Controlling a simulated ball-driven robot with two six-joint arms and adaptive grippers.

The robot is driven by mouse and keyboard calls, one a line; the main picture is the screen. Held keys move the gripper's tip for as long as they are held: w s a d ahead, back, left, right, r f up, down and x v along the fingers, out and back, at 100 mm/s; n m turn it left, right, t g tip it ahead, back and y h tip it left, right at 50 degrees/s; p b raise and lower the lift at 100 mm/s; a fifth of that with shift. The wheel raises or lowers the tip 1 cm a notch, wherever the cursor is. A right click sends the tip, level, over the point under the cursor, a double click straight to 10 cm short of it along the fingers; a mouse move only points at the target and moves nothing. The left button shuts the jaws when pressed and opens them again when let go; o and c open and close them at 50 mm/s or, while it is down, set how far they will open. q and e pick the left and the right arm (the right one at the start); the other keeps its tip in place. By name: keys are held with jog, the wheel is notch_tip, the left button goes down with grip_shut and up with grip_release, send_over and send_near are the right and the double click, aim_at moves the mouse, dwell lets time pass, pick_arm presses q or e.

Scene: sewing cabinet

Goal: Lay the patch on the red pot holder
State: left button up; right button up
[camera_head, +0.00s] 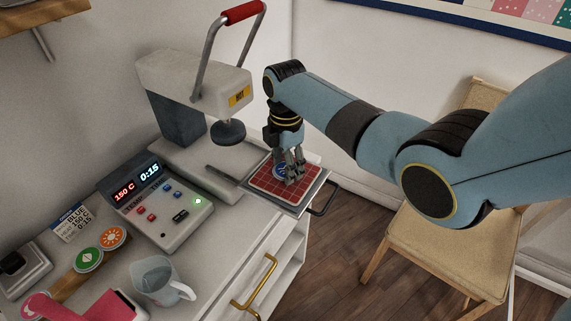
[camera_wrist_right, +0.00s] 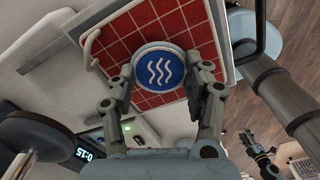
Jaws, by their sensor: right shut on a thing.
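The red pot holder (camera_head: 268,185) with a pale grid lies flat on the grey pull-out tray (camera_head: 291,209) of the press. It also shows in the wrist view (camera_wrist_right: 127,44). The patch, a round blue disc with white wavy lines and a pale rim (camera_wrist_right: 158,68), is between my right gripper's fingertips (camera_wrist_right: 165,84), over the pot holder. In the head view the fingers partly cover the patch (camera_head: 279,171); whether it touches the cloth is unclear. My right gripper (camera_head: 289,178) points down. My left gripper (camera_wrist_right: 258,148) seems to show small in the wrist view, its jaws unclear.
The heat press (camera_head: 190,70) stands behind the tray, its arm raised. A control box (camera_head: 155,205) reads 150 C and 0:15. Green and orange round patches (camera_head: 89,259) lie on a brown strip near a card (camera_head: 70,222). A clear jug (camera_head: 158,280) stands in front.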

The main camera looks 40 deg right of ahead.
jog(key=o, duration=0.8)
jog(key=shift+c, duration=0.2)
jog(key=shift+r, duration=0.1)
notch_tip(320, 180, up, 12)
